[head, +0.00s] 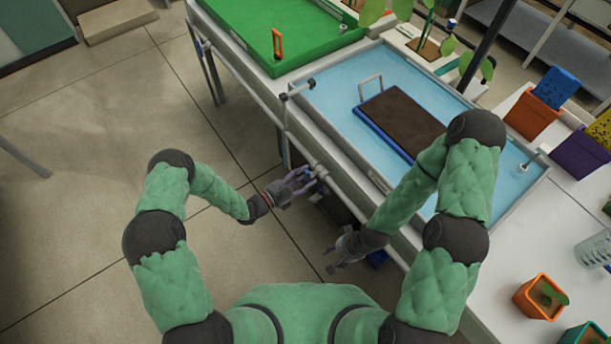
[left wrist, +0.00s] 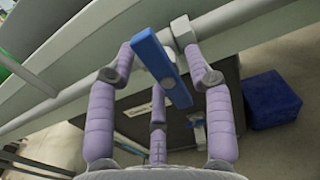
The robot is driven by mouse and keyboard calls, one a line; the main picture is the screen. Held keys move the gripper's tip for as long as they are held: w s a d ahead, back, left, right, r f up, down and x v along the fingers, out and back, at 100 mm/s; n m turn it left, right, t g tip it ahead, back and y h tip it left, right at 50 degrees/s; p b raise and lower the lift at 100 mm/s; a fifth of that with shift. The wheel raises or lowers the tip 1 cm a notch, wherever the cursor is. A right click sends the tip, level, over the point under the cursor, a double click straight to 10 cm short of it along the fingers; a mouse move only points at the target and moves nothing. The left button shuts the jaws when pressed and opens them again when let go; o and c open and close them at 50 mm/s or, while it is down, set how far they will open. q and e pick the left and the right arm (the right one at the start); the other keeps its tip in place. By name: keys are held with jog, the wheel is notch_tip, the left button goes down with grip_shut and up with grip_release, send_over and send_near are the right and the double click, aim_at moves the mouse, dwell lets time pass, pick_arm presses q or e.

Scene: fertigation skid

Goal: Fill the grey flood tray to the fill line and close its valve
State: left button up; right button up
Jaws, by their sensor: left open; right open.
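The flood tray with a pale grey rim (head: 522,205) holds light blue water. I cannot make out a fill line. A blue valve lever (left wrist: 160,67) sits on the pale pipe (left wrist: 100,96) along the bench front, lying crosswise to the pipe. My left gripper (head: 308,182) is open at this pipe. In the left wrist view its purple fingers (left wrist: 165,75) stand on both sides of the lever; I cannot tell whether they touch it. My right gripper (head: 330,259) is open and empty, low in front of the bench, apart from the valve.
A blue-edged tray of brown soil (head: 404,121) with a handle stands in the water. A spout (head: 298,89) reaches over the tray's left edge. A green tray (head: 255,28) lies behind. Under the bench are a dark box (left wrist: 225,80) and a blue box (left wrist: 271,99).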

pick_arm(q)
jog(key=v, duration=1.1)
jog(key=shift+a, duration=0.15)
dwell(1.2)
jog(key=s+d+f+m+g, duration=0.2)
jog(key=s+d+m+g, duration=0.35)
jog(key=s+g, duration=0.3)
jog(key=s+a+f+m+g+y, duration=0.25)
jog(key=s+m+y, duration=0.2)
jog(key=s, duration=0.25)
jog(key=s+a+f+m+g+y, duration=0.2)
jog(key=s+f+m+g+y, duration=0.15)
jog(key=s+m, duration=0.35)
jog(key=w+m+t+y, duration=0.1)
jog(key=m, duration=0.1)
jog(key=w+r+m+t, duration=0.1)
jog(key=t, duration=0.1)
jog(key=w+a+m+t+y, duration=0.1)
jog(key=w+m, duration=0.1)
jog(key=shift+r+m+y, duration=0.3)
jog(key=shift+r, duration=0.1)
